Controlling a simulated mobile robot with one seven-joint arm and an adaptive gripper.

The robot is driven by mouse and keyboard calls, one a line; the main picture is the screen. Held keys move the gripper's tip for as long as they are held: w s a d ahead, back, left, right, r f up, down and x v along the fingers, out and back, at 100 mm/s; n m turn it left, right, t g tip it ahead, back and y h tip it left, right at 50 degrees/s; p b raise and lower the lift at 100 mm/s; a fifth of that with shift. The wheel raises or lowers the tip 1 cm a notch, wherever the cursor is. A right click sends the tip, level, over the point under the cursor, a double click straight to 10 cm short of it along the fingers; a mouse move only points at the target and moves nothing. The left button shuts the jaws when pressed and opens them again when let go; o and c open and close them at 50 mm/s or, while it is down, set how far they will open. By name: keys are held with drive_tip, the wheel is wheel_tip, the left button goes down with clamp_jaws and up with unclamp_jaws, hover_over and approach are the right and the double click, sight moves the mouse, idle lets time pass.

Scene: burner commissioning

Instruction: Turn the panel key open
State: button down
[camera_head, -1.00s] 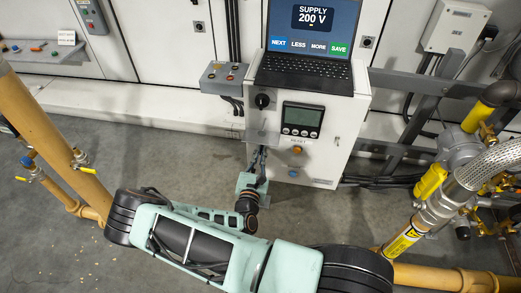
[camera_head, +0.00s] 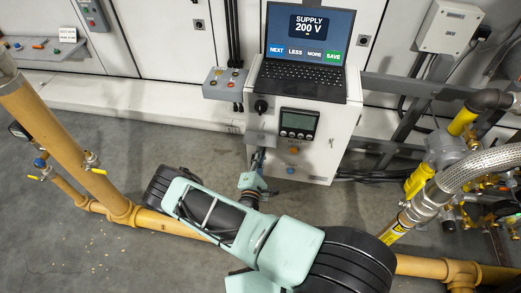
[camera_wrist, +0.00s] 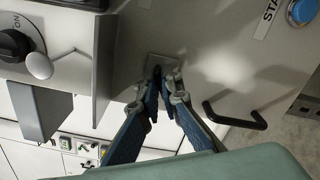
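My gripper (camera_wrist: 164,76) is at the panel face in the wrist view, its two blue fingers converging at a small square plate (camera_wrist: 163,62). The tips are very close together. The panel key is not clearly visible; the fingertips cover the middle of the plate, so I cannot tell whether a key is between them. In the head view my gripper (camera_head: 257,160) reaches the lower left of the white panel cabinet (camera_head: 318,165), below the black rotary knob (camera_head: 261,106).
A grey guard plate (camera_wrist: 104,55) stands out beside the fingers. A black handle (camera_wrist: 236,118) and a blue button (camera_wrist: 302,11) are to their right. A laptop (camera_head: 305,55) sits on the cabinet. Yellow pipes (camera_head: 50,130) and a braided hose (camera_head: 470,175) flank my arm.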

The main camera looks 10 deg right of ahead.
drive_tip(key=m+p, duration=0.2)
drive_tip(key=m, duration=0.3)
drive_tip(key=shift+f+m, duration=0.1)
drive_tip(key=shift+m, duration=0.2)
idle(0.4)
drive_tip(key=c, duration=2.2)
unclamp_jaws()
drive_tip(key=shift+o, duration=0.2)
drive_tip(key=v, duration=0.7)
drive_tip(key=shift+s, duration=0.25)
drive_tip(key=shift+a, duration=0.1)
